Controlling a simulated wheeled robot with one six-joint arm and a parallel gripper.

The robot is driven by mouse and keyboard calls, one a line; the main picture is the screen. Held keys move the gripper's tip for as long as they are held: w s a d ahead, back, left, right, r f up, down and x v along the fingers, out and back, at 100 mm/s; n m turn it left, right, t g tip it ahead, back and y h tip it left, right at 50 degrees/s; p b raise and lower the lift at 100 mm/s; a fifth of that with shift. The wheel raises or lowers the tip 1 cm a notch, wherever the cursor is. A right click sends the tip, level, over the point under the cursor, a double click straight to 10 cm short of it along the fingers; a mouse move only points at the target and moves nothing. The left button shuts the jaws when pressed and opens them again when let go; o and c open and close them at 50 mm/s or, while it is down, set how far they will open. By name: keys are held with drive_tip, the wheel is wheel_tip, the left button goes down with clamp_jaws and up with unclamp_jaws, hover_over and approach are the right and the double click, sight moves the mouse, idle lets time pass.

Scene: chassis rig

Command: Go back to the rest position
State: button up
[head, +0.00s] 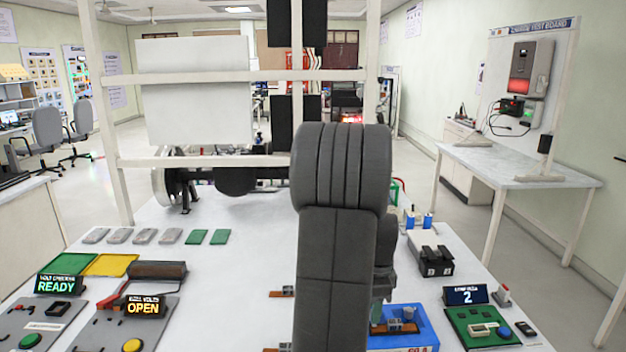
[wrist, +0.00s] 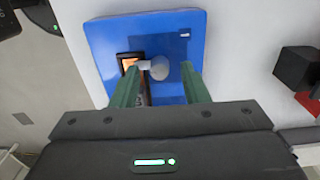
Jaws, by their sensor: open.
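My gripper (wrist: 158,84) is open in the wrist view, its two green fingers spread apart over a blue tray (wrist: 112,42). A pale rounded piece (wrist: 159,67) and a dark part with an orange patch (wrist: 131,66) show between the fingers, with visible gaps to either side; I cannot tell the height above them. In the head view my dark arm hides most of the gripper. The blue tray (head: 417,324) is at the front right of the white table, with a small brown-and-grey part (head: 398,327) on or over it.
The white table (head: 235,275) carries grey and green plates (head: 145,236) at left, panels reading READY (head: 57,284) and OPEN (head: 145,307), and a green board (head: 482,327) at right. A black-topped block (head: 436,260) stands behind the tray. A white frame (head: 230,78) rises at the back.

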wheel_tip(320, 180, up, 13)
wheel_tip(320, 180, down, 13)
drive_tip(key=shift+f, duration=0.5)
drive_tip(key=n, duration=0.5)
drive_tip(key=shift+r+n+b, duration=0.1)
drive_tip(key=shift+n+b, duration=0.2)
drive_tip(key=shift+n, duration=0.1)
drive_tip(key=n, duration=0.5)
drive_tip(key=shift+b, duration=0.4)
drive_tip(key=n+b, duration=0.1)
drive_tip(key=n, duration=0.4)
drive_tip(key=shift+n, duration=0.3)
drive_tip(key=n+b, duration=0.1)
drive_tip(key=n, duration=0.4)
drive_tip(key=shift+n, duration=0.3)
